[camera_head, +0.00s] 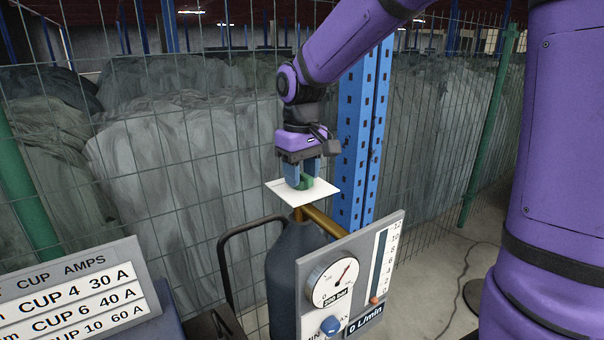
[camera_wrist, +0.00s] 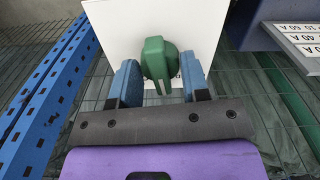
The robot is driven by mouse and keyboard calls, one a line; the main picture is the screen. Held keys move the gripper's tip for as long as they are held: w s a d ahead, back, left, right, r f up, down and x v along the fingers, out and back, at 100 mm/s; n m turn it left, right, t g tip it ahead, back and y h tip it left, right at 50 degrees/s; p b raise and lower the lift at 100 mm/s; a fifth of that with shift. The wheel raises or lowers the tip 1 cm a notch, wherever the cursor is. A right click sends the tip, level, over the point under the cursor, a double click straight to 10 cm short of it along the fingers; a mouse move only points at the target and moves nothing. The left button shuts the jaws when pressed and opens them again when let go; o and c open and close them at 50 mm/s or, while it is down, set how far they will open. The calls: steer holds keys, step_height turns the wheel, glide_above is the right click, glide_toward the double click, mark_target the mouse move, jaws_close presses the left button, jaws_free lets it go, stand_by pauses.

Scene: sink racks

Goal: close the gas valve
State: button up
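The gas valve has a green knob (camera_head: 306,182) on a white square plate (camera_head: 330,189), above a dark gas cylinder (camera_head: 293,262). My gripper (camera_head: 301,175) points down over the knob, with its blue fingers close to the plate. In the wrist view the green knob (camera_wrist: 156,60) stands between the two fingers of my gripper (camera_wrist: 159,68). The fingers are apart, with a gap visible on each side of the knob. The knob covers part of the lettering on the plate (camera_wrist: 205,22).
A gauge panel (camera_head: 394,236) with a dial, a flow scale and a blue knob (camera_head: 330,325) stands in front of the cylinder. A cup amps sign (camera_head: 75,295) is at the lower left. A blue perforated post (camera_head: 362,140) and wire fence stand behind.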

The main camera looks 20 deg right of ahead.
mark_target(302, 173)
steer(key=n, duration=0.7)
steer(key=o, duration=0.6)
steer(key=shift+r, duration=2.5)
steer(key=s+d+m+t, duration=0.1)
steer(key=s+d+m, duration=0.1)
steer(key=s, duration=0.5)
steer(key=s+d+r+m+t, duration=0.1)
steer(key=s+d+m+t, duration=0.1)
steer(key=s+m, duration=0.3)
steer(key=s+d+r+m+t, duration=0.1)
steer(key=s+d+m+t, duration=0.1)
steer(key=s, duration=0.9)
steer(key=shift+d+r+m, duration=0.15)
steer(key=shift+d+m, duration=0.3)
steer(key=shift+m, duration=0.35)
